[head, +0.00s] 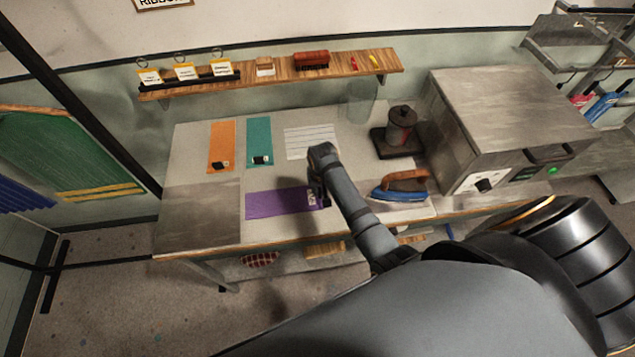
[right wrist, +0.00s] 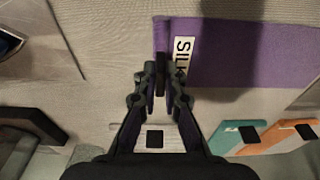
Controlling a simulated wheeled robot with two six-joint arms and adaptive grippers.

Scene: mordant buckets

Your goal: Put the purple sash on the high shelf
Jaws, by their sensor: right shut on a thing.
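The purple sash (head: 275,204) lies flat on the work table, with a white label reading "SILK" at its right end. It also shows in the right wrist view (right wrist: 245,55). My right gripper (head: 316,190) is at the label end of the sash. In the right wrist view its fingers (right wrist: 160,80) are closed on a small dark tab at the sash's edge. The high shelf, a wooden wall shelf (head: 285,71), runs above the back of the table. My left gripper is not in view.
An orange sash (head: 222,140) and a teal sash (head: 259,135) lie behind the purple one. A blue iron (head: 400,187), a dark pot (head: 400,130) and a large metal box (head: 500,110) stand to the right. The shelf holds tags, a red roll (head: 311,60) and small items.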

